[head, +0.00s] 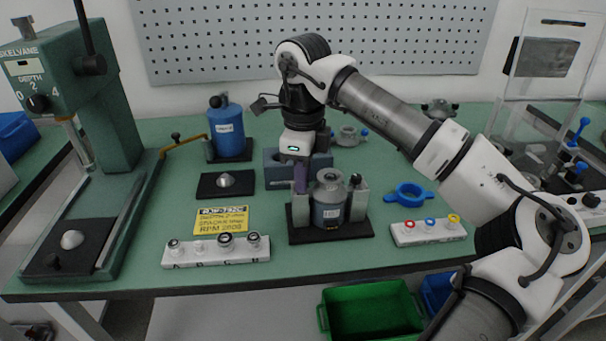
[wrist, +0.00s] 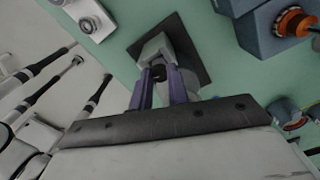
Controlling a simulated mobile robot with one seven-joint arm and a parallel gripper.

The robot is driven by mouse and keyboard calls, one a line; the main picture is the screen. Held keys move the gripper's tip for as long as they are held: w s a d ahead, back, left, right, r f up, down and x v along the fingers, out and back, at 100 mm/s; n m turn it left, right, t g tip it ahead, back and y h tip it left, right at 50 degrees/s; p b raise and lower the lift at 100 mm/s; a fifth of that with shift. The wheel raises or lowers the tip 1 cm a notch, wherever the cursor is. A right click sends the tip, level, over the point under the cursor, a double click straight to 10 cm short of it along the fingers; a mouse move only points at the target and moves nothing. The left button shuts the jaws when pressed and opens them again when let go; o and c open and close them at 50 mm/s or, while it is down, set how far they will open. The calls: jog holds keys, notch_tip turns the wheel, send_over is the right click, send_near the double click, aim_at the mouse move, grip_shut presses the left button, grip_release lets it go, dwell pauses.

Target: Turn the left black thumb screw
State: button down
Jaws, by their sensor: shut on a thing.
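The fixture has a black base plate (head: 335,234) and two grey posts around a grey cylindrical stator (head: 328,212), upright in the head view. My gripper (head: 301,184) points down at the left post (head: 299,212), with its purple fingers over the post's top. In the wrist view the left black thumb screw (wrist: 158,73) shows between the fingertips, and my gripper (wrist: 157,78) is shut on it. In the head view the fingers hide that screw. The right black thumb screw (head: 355,179) sits on the right post, clear of my gripper.
A blue-grey block (head: 283,177) stands just behind the fixture. A white strip with several round parts (head: 216,251) lies front left, and a white strip with coloured rings (head: 428,231) lies right. A blue ring with handles (head: 411,195) lies behind that strip. A green press (head: 110,130) stands at left.

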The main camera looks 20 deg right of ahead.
jog(key=shift+n, duration=1.3)
jog(key=c, duration=1.3)
grip_release()
notch_tip(320, 180, up, 14)
jog(key=shift+f+p, duration=0.1)
jog(key=shift+p, duration=0.2)
